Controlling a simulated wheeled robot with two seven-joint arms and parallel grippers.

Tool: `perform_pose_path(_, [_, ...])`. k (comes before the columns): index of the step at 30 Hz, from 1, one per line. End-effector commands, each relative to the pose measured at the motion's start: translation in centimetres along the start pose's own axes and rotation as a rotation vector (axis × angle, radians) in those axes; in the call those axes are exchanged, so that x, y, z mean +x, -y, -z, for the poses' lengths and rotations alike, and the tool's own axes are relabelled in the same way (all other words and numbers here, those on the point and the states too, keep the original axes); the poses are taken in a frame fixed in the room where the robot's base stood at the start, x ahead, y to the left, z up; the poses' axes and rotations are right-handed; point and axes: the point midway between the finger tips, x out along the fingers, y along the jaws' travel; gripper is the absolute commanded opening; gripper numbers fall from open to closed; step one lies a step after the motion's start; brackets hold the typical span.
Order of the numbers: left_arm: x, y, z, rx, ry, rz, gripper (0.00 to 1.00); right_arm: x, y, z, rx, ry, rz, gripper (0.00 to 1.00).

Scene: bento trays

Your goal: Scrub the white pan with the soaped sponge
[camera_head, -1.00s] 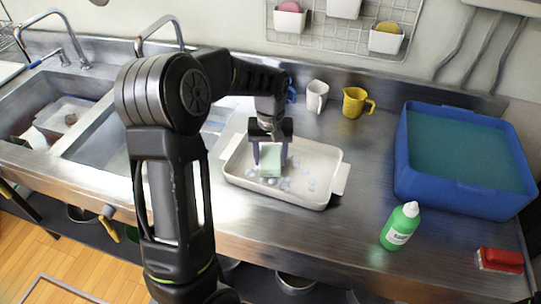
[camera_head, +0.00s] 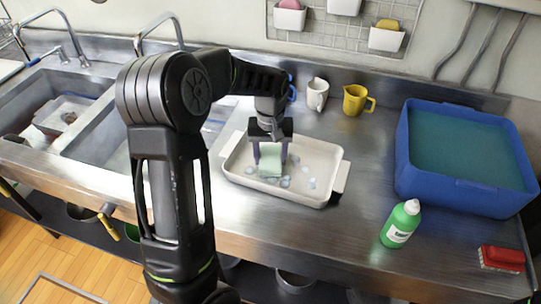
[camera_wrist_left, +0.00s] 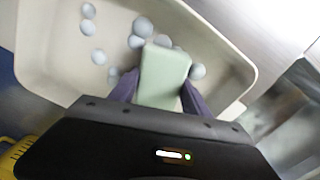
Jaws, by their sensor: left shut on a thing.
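The white pan (camera_head: 318,200) lies on the steel counter, and its inside fills much of the left wrist view (camera_wrist_left: 45,75). Several pale blue-grey suds blobs (camera_wrist_left: 99,57) are on its floor. My left gripper (camera_head: 271,157) is over the left half of the pan, shut on a pale green sponge (camera_head: 271,164). In the left wrist view the sponge (camera_wrist_left: 162,75) sticks out between the two purple-grey fingers, with suds around its tip. Whether the sponge touches the pan floor is hard to tell. My right gripper is not in view.
A green soap bottle (camera_head: 401,224) and a red brush (camera_head: 502,259) stand right of the pan. A blue tub (camera_head: 455,187) of water is at the right. A white mug (camera_head: 317,94) and a yellow mug (camera_head: 356,100) stand behind. Sinks (camera_head: 98,145) are at the left.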

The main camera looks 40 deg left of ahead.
Motion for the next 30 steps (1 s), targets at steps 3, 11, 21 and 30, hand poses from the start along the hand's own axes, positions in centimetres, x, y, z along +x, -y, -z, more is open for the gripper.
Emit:
perform_pose_path(3, [0.3, 0.0, 0.0, 0.000, 0.000, 0.000, 0.23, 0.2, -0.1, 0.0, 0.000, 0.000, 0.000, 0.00])
perform_pose_path(11, [0.8, 0.0, 0.0, 0.000, 0.000, 0.000, 0.23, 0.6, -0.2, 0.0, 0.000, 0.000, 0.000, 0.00])
perform_pose_path(21, [1.1, -0.3, -0.1, 0.001, 0.000, 0.000, 0.23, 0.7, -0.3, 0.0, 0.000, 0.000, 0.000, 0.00])
perform_pose_path(30, [0.9, -2.6, -0.9, 0.003, -0.001, -0.001, 0.23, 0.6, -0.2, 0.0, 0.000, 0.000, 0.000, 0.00])
